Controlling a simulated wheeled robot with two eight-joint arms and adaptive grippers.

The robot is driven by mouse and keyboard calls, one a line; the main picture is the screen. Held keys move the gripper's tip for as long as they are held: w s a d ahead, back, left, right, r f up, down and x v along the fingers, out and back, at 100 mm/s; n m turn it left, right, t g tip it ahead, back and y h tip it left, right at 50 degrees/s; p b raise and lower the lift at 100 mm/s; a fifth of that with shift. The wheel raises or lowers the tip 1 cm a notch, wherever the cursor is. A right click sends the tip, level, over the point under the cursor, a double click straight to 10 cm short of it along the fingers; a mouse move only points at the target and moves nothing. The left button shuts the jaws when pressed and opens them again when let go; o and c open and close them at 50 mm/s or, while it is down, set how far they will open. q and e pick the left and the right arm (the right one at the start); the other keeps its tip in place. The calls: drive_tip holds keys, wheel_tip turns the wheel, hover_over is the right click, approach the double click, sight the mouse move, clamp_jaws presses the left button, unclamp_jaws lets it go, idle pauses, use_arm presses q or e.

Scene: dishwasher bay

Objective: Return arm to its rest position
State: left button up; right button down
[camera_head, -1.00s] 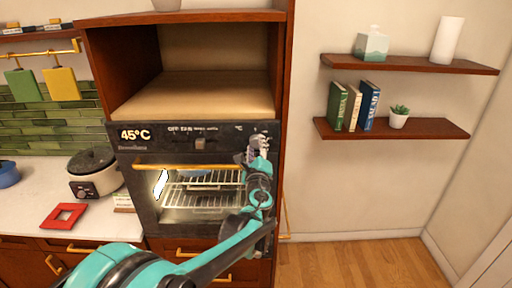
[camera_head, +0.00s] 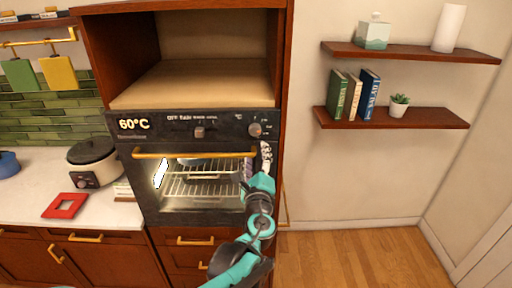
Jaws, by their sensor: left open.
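My left arm reaches up from the bottom middle. Its gripper (camera_head: 258,163) is open and empty, in front of the right side of the oven (camera_head: 225,218), just below the right knob (camera_head: 255,130). It looks apart from the knob. The oven's display (camera_head: 133,124) reads 60°C. The oven door is shut, with its gold handle (camera_head: 190,154) across the top. The inside is lit, with racks (camera_head: 200,188) and something dish-like on them behind the glass. My right gripper is not in view.
A counter (camera_head: 110,208) at left holds a rice cooker (camera_head: 92,163), a red square trivet (camera_head: 65,205) and a blue pot (camera_head: 8,165). Two wall shelves (camera_head: 400,121) with books and a plant hang at right. The wooden floor (camera_head: 360,258) there is clear.

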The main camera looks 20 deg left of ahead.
use_arm(q)
drive_tip(key=shift+s+d, duration=0.15)
drive_tip(key=shift+s, duration=0.4)
drive_tip(key=s+a+f+n+g+y+b, duration=0.1)
drive_tip(key=s+a+f+n+g+b, duration=0.45)
drive_tip(key=f, duration=0.45)
drive_tip(key=s+a+f+n+g+b, duration=0.25)
drive_tip(key=s+f+n+b, duration=0.25)
drive_tip(key=s+f+n, duration=0.35)
drive_tip(key=s+d+f+n+g+h+b, duration=0.1)
drive_tip(key=s+d+f+n+h+b, duration=0.2)
drive_tip(key=f, duration=0.5)
drive_tip(key=s+d+f+n+g+h+b, duration=0.2)
drive_tip(key=s+d+f+n+h+b, duration=0.1)
drive_tip(key=s+f, duration=0.5)
drive_tip(key=shift+d+n+b, duration=0.3)
drive_tip(key=shift+d+n, duration=0.35)
drive_tip(key=shift+n, duration=0.55)
